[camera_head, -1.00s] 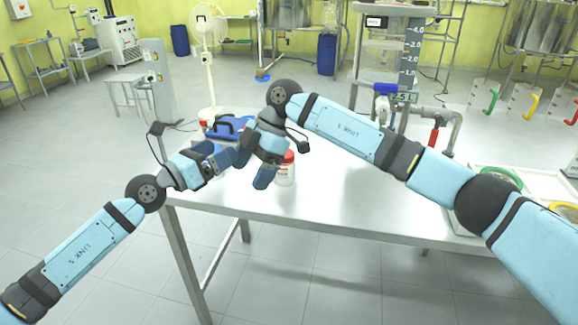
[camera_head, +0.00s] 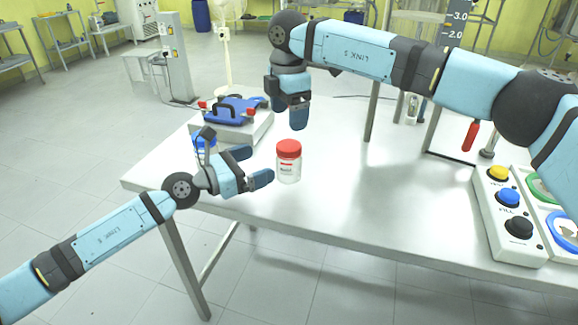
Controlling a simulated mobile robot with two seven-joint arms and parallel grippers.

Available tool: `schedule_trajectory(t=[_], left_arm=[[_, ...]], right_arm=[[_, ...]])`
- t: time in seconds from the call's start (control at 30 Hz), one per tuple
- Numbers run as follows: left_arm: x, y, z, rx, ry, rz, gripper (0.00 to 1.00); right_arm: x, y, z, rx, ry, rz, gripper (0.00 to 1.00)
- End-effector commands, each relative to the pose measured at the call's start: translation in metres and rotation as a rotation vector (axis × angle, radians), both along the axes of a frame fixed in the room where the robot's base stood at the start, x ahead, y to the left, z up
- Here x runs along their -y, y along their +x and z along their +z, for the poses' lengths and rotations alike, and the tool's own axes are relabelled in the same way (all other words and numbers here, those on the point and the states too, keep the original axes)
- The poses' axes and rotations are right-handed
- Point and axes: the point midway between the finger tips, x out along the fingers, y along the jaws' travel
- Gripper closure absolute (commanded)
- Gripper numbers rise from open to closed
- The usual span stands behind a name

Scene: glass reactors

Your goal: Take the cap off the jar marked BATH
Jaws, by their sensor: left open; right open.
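A clear jar with a pale label (camera_head: 288,172) stands upright on the table; the label's print is too small to read surely. Its red cap (camera_head: 289,149) is on. My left gripper (camera_head: 252,167) is open just left of the jar, its fingers pointing at it, with a small gap. My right gripper (camera_head: 289,112) is open and points down above and behind the red cap, apart from it. A second, blue-capped jar (camera_head: 204,143) is partly hidden behind my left gripper.
The white table (camera_head: 350,215) is clear in front and right of the jar. A blue-topped device (camera_head: 236,110) stands behind left. A button box (camera_head: 510,215) with yellow, blue and black buttons sits at the right, beside a tray with coloured rings (camera_head: 550,190).

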Motion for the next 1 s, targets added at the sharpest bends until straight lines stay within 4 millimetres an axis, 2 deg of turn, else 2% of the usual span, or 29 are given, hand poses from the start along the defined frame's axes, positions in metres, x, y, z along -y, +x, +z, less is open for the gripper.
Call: schedule_trajectory(t=[0.17,0.6,0.8,1.0], left_arm=[[0.001,0.000,-0.029,-0.005,-0.005,0.001,0.03],[0.054,0.034,-0.027,0.000,-0.002,-0.001,0.03],[0.063,0.040,-0.027,0.001,-0.001,-0.001,0.03],[0.063,0.040,-0.028,0.001,-0.001,0.000,0.03]], right_arm=[[0.000,0.000,0.000,0.000,0.001,0.000,0.18],[0.000,0.000,0.000,0.000,0.001,0.000,0.18],[0.000,0.000,0.000,0.000,0.001,0.000,0.18],[0.000,0.000,0.000,0.000,0.001,0.000,0.18]])
